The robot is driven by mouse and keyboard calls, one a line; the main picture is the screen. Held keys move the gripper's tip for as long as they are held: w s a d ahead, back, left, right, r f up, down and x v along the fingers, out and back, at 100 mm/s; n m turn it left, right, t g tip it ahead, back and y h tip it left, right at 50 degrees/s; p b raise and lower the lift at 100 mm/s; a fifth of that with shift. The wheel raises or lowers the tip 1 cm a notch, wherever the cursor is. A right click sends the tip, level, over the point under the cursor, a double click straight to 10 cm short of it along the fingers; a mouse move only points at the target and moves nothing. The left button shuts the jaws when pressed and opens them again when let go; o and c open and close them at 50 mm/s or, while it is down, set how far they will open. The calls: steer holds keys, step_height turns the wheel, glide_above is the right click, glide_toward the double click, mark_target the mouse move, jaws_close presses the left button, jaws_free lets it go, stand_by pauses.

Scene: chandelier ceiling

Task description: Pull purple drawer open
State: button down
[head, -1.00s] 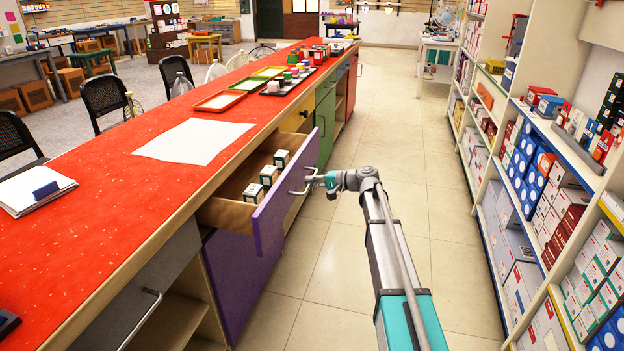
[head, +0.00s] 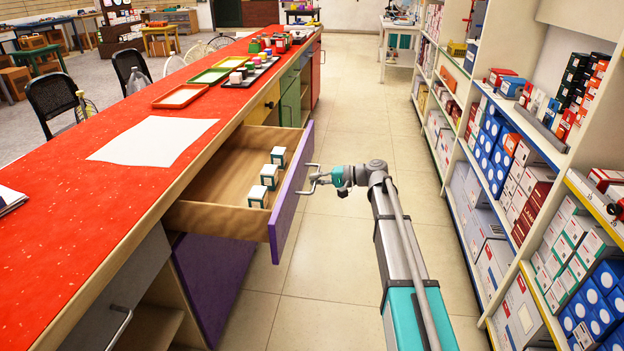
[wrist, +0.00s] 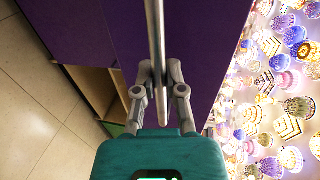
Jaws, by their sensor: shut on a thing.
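The purple drawer (head: 285,212) stands well out from the red-topped counter in the head view, its wooden inside showing. Several small white and green boxes (head: 269,176) sit in it toward the front. Its metal bar handle (head: 308,179) is on the purple front. My gripper (head: 322,179) is at this handle, on the aisle side of the drawer. In the wrist view, the fingers of my gripper (wrist: 158,80) are closed around the handle bar (wrist: 155,30), with the purple front (wrist: 205,40) behind it. The exact finger contact is small in the head view.
The red counter top (head: 60,230) carries a white sheet (head: 153,141), coloured trays (head: 180,96) and small jars. Shelves full of boxes (head: 500,190) line the right side. The tiled aisle floor (head: 350,110) between them is clear.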

steer(key=shift+w+a, duration=0.1)
steer(key=shift+a, duration=0.05)
steer(key=c, duration=0.7)
jaws_free()
